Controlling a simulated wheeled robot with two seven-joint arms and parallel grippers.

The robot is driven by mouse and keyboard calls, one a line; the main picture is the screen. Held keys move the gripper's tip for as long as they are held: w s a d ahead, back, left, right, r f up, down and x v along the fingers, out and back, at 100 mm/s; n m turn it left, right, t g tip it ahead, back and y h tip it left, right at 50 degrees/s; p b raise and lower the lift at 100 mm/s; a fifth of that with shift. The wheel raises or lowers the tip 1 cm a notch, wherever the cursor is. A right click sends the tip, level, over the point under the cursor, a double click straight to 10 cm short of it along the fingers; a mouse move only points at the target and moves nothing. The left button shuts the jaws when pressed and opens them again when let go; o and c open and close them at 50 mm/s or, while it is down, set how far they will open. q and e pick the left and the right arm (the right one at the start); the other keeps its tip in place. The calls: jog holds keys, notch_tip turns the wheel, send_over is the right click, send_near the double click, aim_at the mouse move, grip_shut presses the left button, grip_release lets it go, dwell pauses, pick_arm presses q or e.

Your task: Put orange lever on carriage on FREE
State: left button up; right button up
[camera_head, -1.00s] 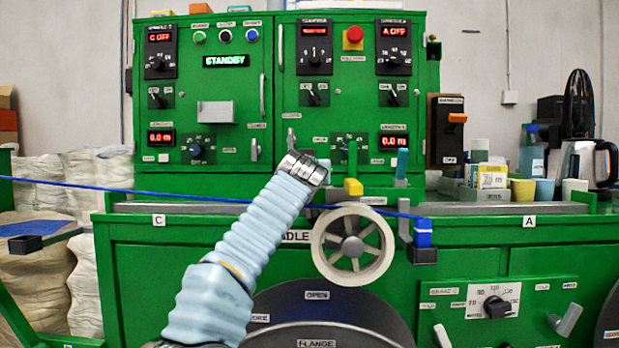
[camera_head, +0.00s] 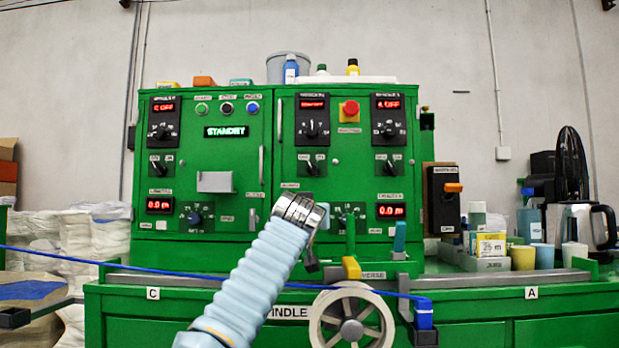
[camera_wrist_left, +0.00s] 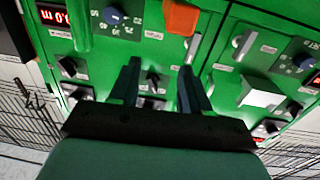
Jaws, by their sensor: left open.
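In the left wrist view, which is turned roughly upside down, an orange piece (camera_wrist_left: 182,17) shows at the top edge, partly cut off. It may be the carriage's lever; its setting cannot be read. My left gripper (camera_wrist_left: 160,68) is open and empty, its two dark fingers pointing at the green panel, apart from the orange piece. In the head view my left wrist stands before the machine and hides what is behind it. A yellow block (camera_head: 351,267) and a green post (camera_head: 350,235) are just right of the wrist. My right gripper is not in view.
A blue cable (camera_head: 200,275) runs across the front to a blue block (camera_head: 423,313). A spoked wheel (camera_head: 352,318) is below the yellow block. A black switch box (camera_head: 442,200) with an orange handle (camera_head: 453,187) is at the right. Cups and a kettle (camera_head: 580,225) stand beyond.

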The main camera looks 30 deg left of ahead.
pick_arm(q)
jog(key=s+d+r, duration=0.5)
jog(key=s+r, duration=0.1)
jog(key=s, duration=0.3)
jog(key=shift+s+d+r+b, duration=0.25)
jog(key=shift+s+d+b, duration=0.05)
jog(key=shift+b, duration=0.1)
